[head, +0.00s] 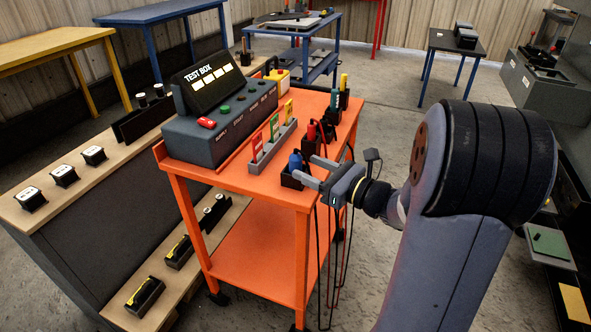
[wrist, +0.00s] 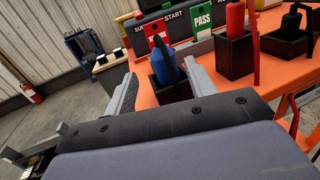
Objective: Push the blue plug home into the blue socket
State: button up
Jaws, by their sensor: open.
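The blue plug (head: 295,160) stands upright in a small black holder (head: 291,181) at the front corner of the orange cart. My gripper (head: 303,165) is open and empty, with its fingers pointing at the plug. In the wrist view the blue plug (wrist: 163,67) appears between the two spread fingertips (wrist: 161,72), with clear gaps on both sides. I cannot tell whether the tips reach fully past it. The grey test box (head: 218,130) stands on the cart's left side. I cannot make out the blue socket in either view.
A red plug (head: 312,131) stands in another black holder close behind the blue one, with more plugs farther back. A grey rack of red, green and yellow cards (head: 273,141) lies between the plugs and the test box.

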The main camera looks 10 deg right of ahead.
aim_at(301, 162)
jog(key=shift+d+x, duration=0.25)
jog(key=shift+x, duration=2.4)
jog(key=shift+w+r, duration=0.1)
jog(key=shift+w, duration=0.05)
jog(key=shift+c, duration=0.4)
jog(key=c, duration=1)
